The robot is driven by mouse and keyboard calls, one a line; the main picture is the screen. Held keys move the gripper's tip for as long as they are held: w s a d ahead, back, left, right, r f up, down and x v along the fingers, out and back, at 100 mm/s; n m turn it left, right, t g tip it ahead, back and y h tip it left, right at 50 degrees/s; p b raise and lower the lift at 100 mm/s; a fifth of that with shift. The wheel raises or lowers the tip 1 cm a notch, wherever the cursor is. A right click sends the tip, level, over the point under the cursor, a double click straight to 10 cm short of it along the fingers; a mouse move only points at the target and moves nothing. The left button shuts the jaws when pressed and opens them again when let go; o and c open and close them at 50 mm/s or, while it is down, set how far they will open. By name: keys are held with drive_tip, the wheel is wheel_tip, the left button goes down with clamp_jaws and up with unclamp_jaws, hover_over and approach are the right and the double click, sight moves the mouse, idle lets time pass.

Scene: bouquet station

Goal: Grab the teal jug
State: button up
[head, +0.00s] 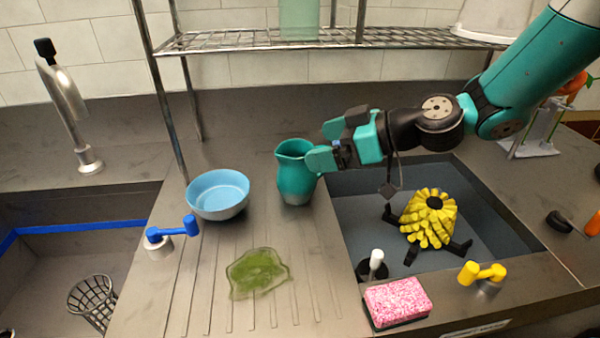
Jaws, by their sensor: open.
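The teal jug (296,180) stands upright on the ribbed drainboard between the two basins, with its spout toward the upper left. My gripper (318,158) reaches in from the right with its teal fingers at the jug's upper right side. The gripper is open. One finger overlaps the jug's rim in the picture, and I cannot tell whether it touches.
A blue bowl (218,194) stands left of the jug. A green puddle-like patch (257,271) lies in front. A wire rack (330,40) spans behind. The right basin holds a yellow banana-like bunch (428,218). A pink sponge (398,301) and yellow tap handle (482,273) sit at the front.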

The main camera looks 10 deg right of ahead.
sight(282, 152)
drive_tip(key=p+x, duration=0.1)
drive_tip(key=x, duration=0.4)
drive_tip(key=shift+w+a+f, duration=0.15)
drive_tip(key=shift+a, duration=0.15)
drive_tip(key=shift+c, duration=0.2)
drive_tip(key=c, duration=1.6)
drive_tip(key=shift+o, duration=0.2)
drive_tip(key=d+f+b+v, duration=0.1)
drive_tip(key=f+b+v, duration=0.2)
drive_tip(key=v, duration=1.5)
drive_tip(key=shift+s+b, duration=0.25)
drive_tip(key=shift+b, duration=0.35)
drive_tip(key=shift+d+f, duration=0.1)
drive_tip(key=shift+d, duration=0.05)
idle(0.6)
